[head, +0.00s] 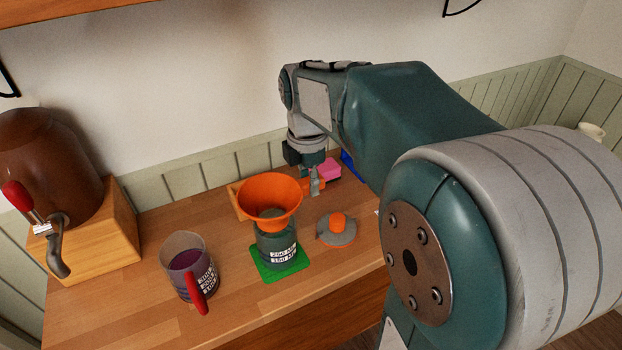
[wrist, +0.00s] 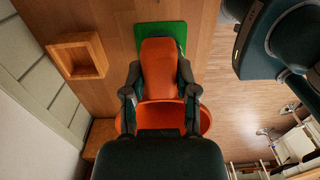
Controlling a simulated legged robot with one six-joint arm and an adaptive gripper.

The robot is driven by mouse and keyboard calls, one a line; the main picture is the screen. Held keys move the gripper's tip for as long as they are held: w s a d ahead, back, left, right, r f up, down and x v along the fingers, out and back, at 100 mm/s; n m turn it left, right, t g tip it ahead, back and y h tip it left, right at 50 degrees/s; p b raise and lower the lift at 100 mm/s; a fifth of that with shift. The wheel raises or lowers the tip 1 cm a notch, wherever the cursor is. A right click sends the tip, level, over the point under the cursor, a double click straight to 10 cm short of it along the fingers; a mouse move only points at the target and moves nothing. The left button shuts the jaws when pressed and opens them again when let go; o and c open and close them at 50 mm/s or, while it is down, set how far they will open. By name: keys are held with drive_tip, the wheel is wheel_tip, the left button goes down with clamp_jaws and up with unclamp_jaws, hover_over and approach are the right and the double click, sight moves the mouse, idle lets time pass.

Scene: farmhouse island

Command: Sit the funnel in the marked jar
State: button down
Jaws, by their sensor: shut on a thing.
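The orange funnel (head: 270,195) is upright, wide mouth up, directly over the grey-green jar (head: 275,250) with white markings. The jar stands on a green mat (head: 297,263). The funnel covers the jar's mouth, so I cannot tell whether its spout is inside or above it. My gripper (head: 311,184) is at the funnel's right rear edge, shut on it. In the wrist view, my gripper's fingers (wrist: 158,92) are either side of an orange part of the funnel (wrist: 160,68).
A measuring jug (head: 186,262) with purple contents and a red handle stands left. A grey lid with an orange knob (head: 338,226) lies right of the mat. A wooden tray (wrist: 77,55) is nearby, a pink block (head: 330,168) behind. A brown dispenser (head: 48,158) stands far left.

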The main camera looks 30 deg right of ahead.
drive_tip(key=shift+s+d+f, duration=0.1)
drive_tip(key=shift+d+f, duration=0.05)
drive_tip(key=shift+f, duration=2.55)
idle(2.1)
drive_tip(key=shift+c, duration=1.5)
unclamp_jaws()
drive_tip(key=shift+o, duration=1)
drive_tip(key=shift+r, duration=0.2)
drive_tip(key=shift+r, duration=6.9)
drive_tip(key=s, duration=1.6)
